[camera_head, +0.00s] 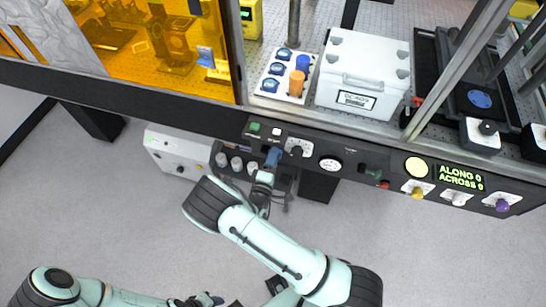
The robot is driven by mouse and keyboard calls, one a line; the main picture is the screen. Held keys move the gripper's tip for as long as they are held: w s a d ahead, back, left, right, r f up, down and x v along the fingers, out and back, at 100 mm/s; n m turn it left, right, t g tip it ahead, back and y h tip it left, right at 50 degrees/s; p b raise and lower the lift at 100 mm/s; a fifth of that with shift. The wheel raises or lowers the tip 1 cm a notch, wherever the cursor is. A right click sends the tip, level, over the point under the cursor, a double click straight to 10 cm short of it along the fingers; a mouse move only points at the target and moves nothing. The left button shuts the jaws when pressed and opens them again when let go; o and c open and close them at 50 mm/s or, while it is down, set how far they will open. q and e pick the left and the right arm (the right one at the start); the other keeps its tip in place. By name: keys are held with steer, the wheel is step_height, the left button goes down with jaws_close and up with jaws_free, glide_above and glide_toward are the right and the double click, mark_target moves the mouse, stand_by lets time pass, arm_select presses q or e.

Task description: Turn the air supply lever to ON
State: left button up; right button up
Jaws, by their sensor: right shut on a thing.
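The air supply lever, a blue handle (273,157), shows on the front edge panel (345,178) of the bench, left of a round gauge (330,163). My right gripper (268,172) reaches up to the panel from below and is shut on the blue lever. The fingers and wrist hide the lever's lower part, and its setting cannot be read. My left gripper (203,299) is low at the bottom edge, far from the panel. Its fingers are too small and dark to tell open from shut.
A black knob (296,151) sits just right of the lever. A white case (361,75) and a white tray (267,97) stand on the bench. The floor in front is clear.

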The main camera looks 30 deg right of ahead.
arm_select(q)
steer(key=shift+w+r, duration=0.1)
steer(key=shift+r, duration=0.05)
arm_select(e)
steer(key=shift+n, duration=0.3)
steer(key=shift+r, duration=0.1)
steer(key=o, duration=1.1)
steer(key=shift+c, duration=0.2)
steer(key=shift+a, duration=0.1)
arm_select(q)
steer(key=shift+s+f+b, duration=0.3)
steer(key=shift+f+b, duration=0.1)
steer(key=shift+f, duration=0.15)
steer(key=shift+s+f+b, duration=0.3)
steer(key=shift+f+b, duration=0.1)
steer(key=shift+f, duration=0.1)
arm_select(e)
steer(key=v, duration=1.3)
steer(key=shift+s, duration=0.15)
